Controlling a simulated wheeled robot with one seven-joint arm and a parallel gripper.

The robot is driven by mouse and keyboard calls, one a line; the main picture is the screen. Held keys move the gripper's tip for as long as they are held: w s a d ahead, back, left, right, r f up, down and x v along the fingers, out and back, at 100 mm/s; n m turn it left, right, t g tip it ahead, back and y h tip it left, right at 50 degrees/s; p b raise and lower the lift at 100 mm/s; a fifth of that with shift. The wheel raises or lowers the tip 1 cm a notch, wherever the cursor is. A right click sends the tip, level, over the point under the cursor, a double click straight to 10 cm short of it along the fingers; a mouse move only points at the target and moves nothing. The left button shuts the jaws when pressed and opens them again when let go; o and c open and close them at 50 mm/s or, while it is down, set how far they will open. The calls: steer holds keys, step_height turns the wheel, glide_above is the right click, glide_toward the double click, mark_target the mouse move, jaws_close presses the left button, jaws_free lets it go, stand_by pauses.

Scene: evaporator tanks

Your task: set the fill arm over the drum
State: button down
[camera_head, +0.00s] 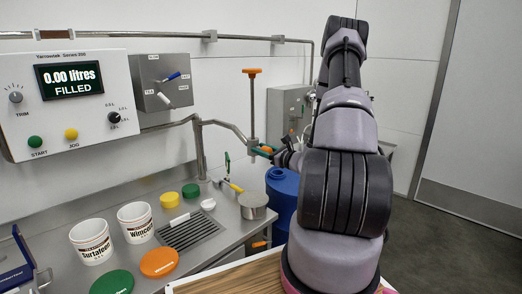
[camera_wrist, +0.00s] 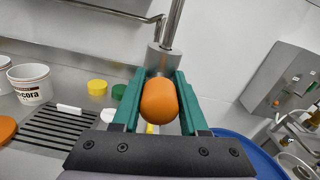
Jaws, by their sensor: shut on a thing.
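The fill arm (camera_head: 225,127) is a grey pipe reaching right from a post on the bench, with an upright rod at its end. Its orange knob (camera_wrist: 159,100) sits between the green fingers of my gripper (camera_wrist: 158,98), which is shut on it. In the head view my gripper (camera_head: 266,151) is at the arm's end, partly hidden by my arm. The blue drum (camera_head: 282,188) stands beside the bench, partly behind my arm. In the wrist view the drum's blue rim (camera_wrist: 240,147) shows at lower right, beyond the fingers. The nozzle's exact place over the drum is hidden.
The bench holds two white tubs (camera_head: 91,242) (camera_head: 136,222), a drain grille (camera_head: 188,231), a steel pot (camera_head: 253,205) and coloured lids (camera_head: 158,262). A control panel (camera_head: 68,100) reads 0.00 litres, FILLED. A grey wall box (camera_head: 287,110) is behind the drum. Open floor lies at right.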

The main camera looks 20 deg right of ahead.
steer(key=shift+w+a+r, duration=0.15)
steer(key=shift+a, duration=0.2)
stand_by(0.3)
steer(key=shift+d, duration=0.1)
